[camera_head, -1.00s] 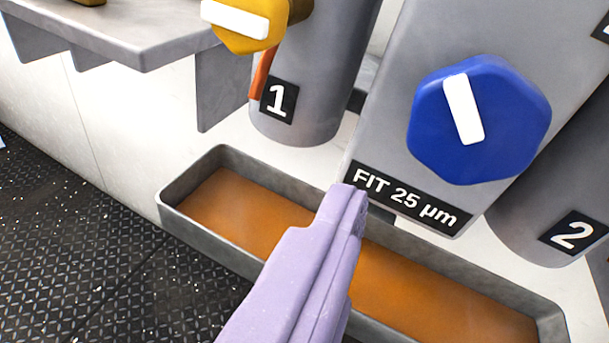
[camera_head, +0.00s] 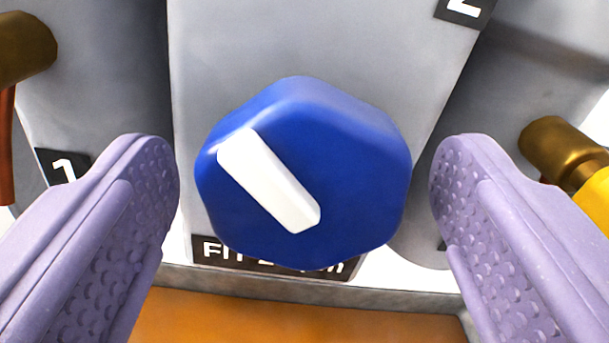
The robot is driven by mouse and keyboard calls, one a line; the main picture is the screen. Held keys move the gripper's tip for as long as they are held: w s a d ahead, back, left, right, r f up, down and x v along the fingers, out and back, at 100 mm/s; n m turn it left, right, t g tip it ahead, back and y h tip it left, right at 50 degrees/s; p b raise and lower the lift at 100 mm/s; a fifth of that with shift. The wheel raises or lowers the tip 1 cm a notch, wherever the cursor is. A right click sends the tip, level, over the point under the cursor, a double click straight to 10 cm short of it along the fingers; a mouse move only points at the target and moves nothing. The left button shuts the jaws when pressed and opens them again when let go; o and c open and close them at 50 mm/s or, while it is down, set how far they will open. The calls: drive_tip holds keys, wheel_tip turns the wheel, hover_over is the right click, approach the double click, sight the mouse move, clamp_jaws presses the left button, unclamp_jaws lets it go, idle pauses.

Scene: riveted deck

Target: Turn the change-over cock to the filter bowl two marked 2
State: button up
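The change-over cock is a blue many-sided knob (camera_head: 345,150) with a white pointer bar (camera_head: 268,180). It sits on a grey panel (camera_head: 330,45) in the middle of the view. The bar slants from upper left to lower right. My gripper (camera_head: 305,190) is open, one lilac finger on each side of the knob, with a gap on both sides. A plate marked 1 (camera_head: 62,166) is on the left bowl, partly behind the left finger. A plate marked 2 (camera_head: 465,10) is at the panel's top right, cut by the frame edge. The right bowl's lower plate is mostly hidden.
A label (camera_head: 215,252) below the knob is partly covered by it. A tray with orange-brown liquid (camera_head: 290,318) lies beneath. A brass fitting (camera_head: 550,150) with a yellow part (camera_head: 597,198) is at the right; another brass piece (camera_head: 25,48) is at upper left.

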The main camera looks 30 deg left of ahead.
drive_tip(key=c, duration=1)
